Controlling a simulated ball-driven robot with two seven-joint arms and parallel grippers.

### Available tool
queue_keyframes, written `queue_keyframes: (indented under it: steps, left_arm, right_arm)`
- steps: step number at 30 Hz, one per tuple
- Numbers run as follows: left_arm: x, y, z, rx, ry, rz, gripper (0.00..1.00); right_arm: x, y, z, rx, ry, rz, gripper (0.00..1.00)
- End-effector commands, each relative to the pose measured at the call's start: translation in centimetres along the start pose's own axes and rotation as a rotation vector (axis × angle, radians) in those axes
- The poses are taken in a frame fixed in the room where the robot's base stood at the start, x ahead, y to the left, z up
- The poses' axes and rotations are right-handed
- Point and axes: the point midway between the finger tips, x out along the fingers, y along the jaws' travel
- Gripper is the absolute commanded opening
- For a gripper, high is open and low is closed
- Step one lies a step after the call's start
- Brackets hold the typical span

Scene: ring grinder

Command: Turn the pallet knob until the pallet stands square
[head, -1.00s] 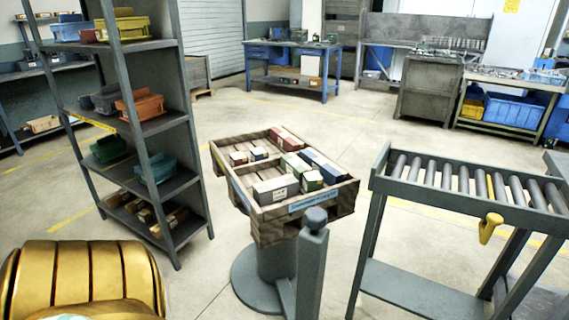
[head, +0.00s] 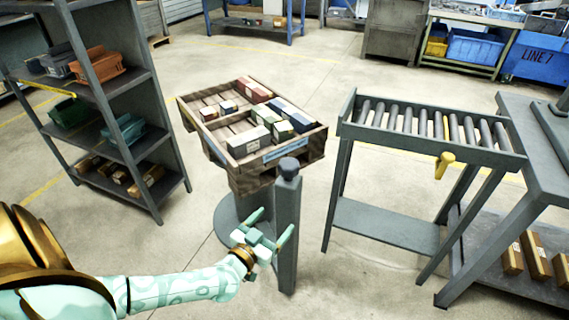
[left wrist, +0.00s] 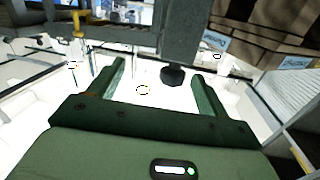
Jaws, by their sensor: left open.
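The wooden pallet (head: 252,180) with several small boxes on it stands on a grey round-based pedestal in the middle of the head view. It looks turned at an angle to the roller conveyor. The dark knob (head: 289,168) caps a grey upright post in front of the pallet. In the left wrist view the knob (left wrist: 173,76) shows beyond the fingers, between them in the picture. My left gripper (head: 273,222) is open and empty, beside the post and lower than the knob in the picture. I cannot tell whether it touches the post. My right gripper is out of view.
A shelf rack (head: 152,148) with coloured bins stands on the left. A roller conveyor (head: 430,150) with a yellow handle (head: 444,165) stands right of the post. A grey bench (head: 535,140) is at the far right. Floor shows between the rack and the pedestal.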

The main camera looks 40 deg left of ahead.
Motion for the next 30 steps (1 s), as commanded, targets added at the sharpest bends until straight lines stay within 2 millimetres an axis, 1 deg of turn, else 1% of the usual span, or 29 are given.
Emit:
queue_keyframes:
  steps: [1, 3, 5, 8, 11, 14, 21, 24, 27, 30]
  left_arm:
    - [0.4, -0.6, -3.2, -0.028, 0.038, -0.051, 0.77]
    - [0.6, -1.4, -5.2, -0.057, 0.049, -0.119, 0.77]
    - [0.6, -1.8, -6.0, -0.071, 0.045, -0.156, 0.77]
    - [1.0, -2.2, -6.3, -0.079, 0.037, -0.183, 0.77]
    - [2.2, -2.5, -6.1, -0.077, 0.035, -0.186, 0.77]
    - [4.3, -2.8, -5.9, -0.078, 0.036, -0.185, 0.77]
    - [10.5, -3.9, -5.8, -0.077, 0.033, -0.185, 0.77]
    - [12.7, -4.4, -5.9, -0.078, 0.033, -0.185, 0.77]
    - [14.4, -4.7, -6.0, -0.077, 0.033, -0.184, 0.77]
    - [15.7, -4.9, -6.2, -0.076, 0.033, -0.184, 0.77]
  right_arm:
    - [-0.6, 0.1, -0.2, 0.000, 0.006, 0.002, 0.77]
    - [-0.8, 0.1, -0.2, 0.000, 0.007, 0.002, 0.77]
    - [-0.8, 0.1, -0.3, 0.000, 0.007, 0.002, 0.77]
    - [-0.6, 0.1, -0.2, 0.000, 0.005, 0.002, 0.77]
    - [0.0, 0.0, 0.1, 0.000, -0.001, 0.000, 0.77]
    - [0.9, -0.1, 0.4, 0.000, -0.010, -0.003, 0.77]
    - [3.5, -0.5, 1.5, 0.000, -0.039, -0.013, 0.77]
    - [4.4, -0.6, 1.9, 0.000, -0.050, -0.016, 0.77]
    - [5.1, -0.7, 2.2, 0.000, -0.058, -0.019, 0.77]
    - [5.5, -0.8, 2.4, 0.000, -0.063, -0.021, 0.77]
